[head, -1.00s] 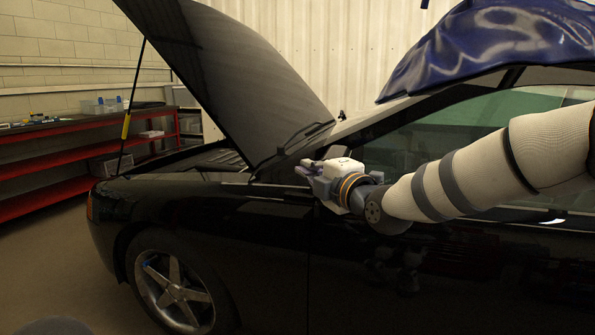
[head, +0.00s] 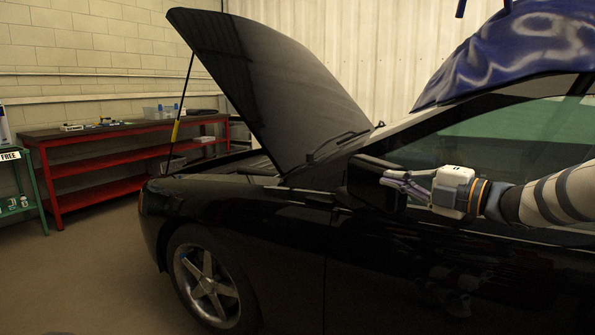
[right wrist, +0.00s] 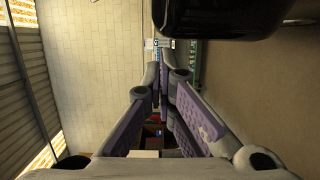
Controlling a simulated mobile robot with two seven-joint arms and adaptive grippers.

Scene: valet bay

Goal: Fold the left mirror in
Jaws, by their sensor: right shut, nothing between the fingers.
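The black left mirror (head: 368,184) stands at the front corner of the black car's door window. It also seems to be the rounded black shape at the top of the right wrist view (right wrist: 215,15). My right gripper (head: 386,180) is shut and empty, its fingers pointing left at the mirror's near side. In the head view the fingertips overlap the mirror's right edge; in the wrist view the fingertips (right wrist: 158,72) appear apart from it. Whether they touch I cannot tell for sure. My left gripper is not in view.
The car's hood (head: 275,90) is propped open. A blue cover (head: 510,50) lies over the roof. A red workbench (head: 120,160) and a green stand (head: 40,185) are at the left. The floor left of the car is clear.

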